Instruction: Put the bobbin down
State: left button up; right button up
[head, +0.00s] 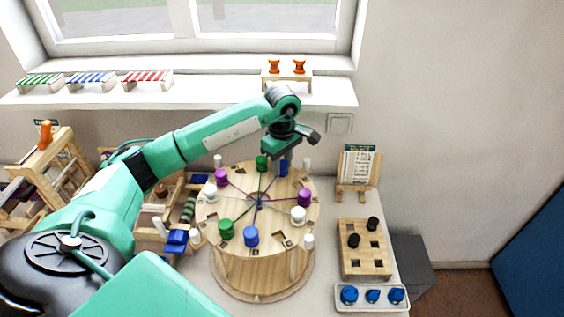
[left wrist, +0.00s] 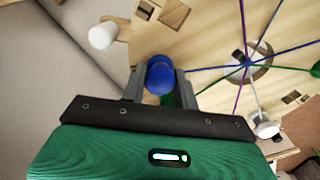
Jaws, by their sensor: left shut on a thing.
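A blue bobbin (head: 283,169) is at the back right rim of the round wooden board (head: 262,190). My left gripper (head: 284,158) reaches down over it from above and is shut on it. In the left wrist view the same blue bobbin (left wrist: 160,72) stands between the two fingers of the gripper (left wrist: 161,88). A blue thread runs from it to the board's centre. I cannot tell whether the bobbin's base touches the board. My right gripper is not in view.
Other bobbins stand round the board, among them a green one (head: 262,162), a purple one (head: 304,196) and a blue one (head: 251,236). White pegs (head: 307,163) stand at the rim. A pattern card stand (head: 357,171) and a block with square holes (head: 364,250) are at right.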

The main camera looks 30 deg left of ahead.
aim_at(282, 162)
pick_arm(q)
jog(key=shift+f, duration=0.2)
jog(key=o, duration=1)
jog(key=shift+r, duration=0.1)
jog(key=shift+r, duration=0.3)
jog(key=shift+r+b, duration=1.9)
jog(key=shift+r, duration=3.95)
